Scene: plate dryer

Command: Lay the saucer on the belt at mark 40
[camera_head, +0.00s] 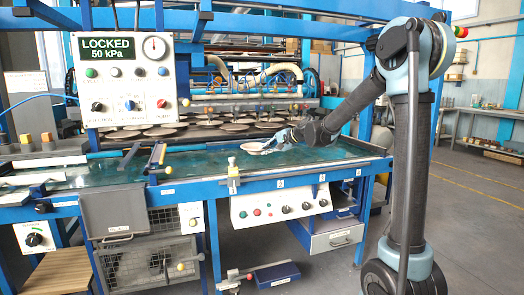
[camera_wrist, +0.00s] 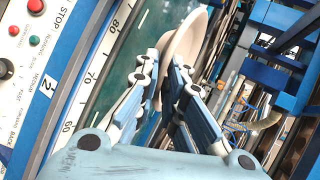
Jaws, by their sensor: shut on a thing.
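The saucer (camera_head: 253,148) is pale and round, held at its near right rim over the green belt (camera_head: 300,160) in the head view. In the wrist view the saucer (camera_wrist: 190,40) shows edge-on, tilted in the picture, between the fingers. My gripper (camera_head: 276,142) is shut on the saucer's rim; its blue-white fingers (camera_wrist: 166,80) fill the middle of the wrist view. I cannot tell whether the saucer touches the belt. A white scale (camera_wrist: 95,75) beside the belt shows the marks 60, 70 and 80; mark 40 is not in view.
A panel (camera_head: 120,80) reads LOCKED, 50 kPa. The belt around the saucer looks clear.

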